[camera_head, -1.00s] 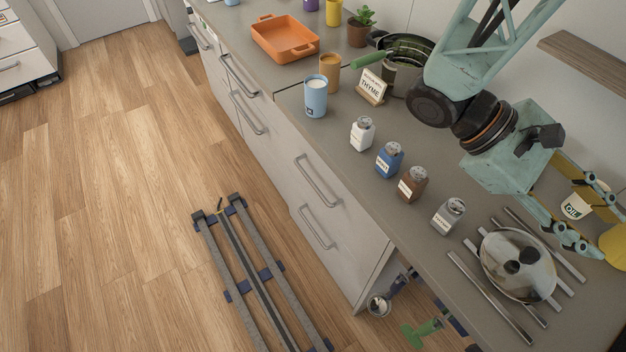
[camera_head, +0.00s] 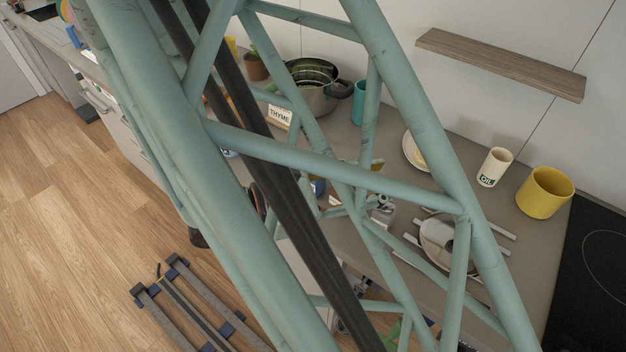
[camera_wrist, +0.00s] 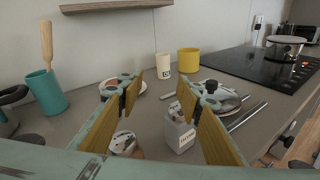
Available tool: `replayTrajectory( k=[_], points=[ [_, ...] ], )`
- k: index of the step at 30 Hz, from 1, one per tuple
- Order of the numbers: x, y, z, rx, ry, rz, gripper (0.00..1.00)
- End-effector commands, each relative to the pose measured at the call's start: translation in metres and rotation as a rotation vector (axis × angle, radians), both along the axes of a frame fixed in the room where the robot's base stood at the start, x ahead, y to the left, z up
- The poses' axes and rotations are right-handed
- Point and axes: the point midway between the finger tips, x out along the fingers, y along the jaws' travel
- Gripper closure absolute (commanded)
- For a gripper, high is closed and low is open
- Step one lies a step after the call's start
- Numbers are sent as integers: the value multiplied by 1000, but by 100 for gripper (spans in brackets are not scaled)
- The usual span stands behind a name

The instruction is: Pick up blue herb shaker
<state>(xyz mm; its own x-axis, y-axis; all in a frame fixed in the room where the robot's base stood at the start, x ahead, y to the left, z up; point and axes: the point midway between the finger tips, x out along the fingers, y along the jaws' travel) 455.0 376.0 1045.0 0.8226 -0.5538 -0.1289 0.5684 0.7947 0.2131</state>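The blue herb shaker (camera_head: 318,187) shows only as a small blue patch behind my arm's lattice in the head view. I cannot make it out in the wrist view. My gripper (camera_wrist: 161,92) is open, with its two yellow-brown finger pads apart and nothing held between them. Past the pads, a grey labelled shaker (camera_wrist: 179,134) stands upright on the counter. The metal top of another shaker (camera_wrist: 124,143), with a little brown beside it, shows low between the pads. In the head view my arm hides most of the gripper and shakers.
A plate, an oil cup (camera_wrist: 163,66) and a yellow pot (camera_wrist: 188,61) stand behind. A bowl with metal bars beside it lies right of the grey shaker. A teal holder (camera_wrist: 46,93) stands left. A wooden shelf (camera_head: 500,64) juts from the wall. A THYME card (camera_head: 280,114) stands farther back.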

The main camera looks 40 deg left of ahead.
Motion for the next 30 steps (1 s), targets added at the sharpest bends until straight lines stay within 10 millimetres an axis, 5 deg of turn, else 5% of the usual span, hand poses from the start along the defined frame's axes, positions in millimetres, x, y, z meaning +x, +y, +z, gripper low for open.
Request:
replayTrajectory(
  k=[21,30],
  points=[
    [-87,126,-63,-188,-34,402,67],
    [-122,159,-83,-240,-50,522,67]
  ],
)
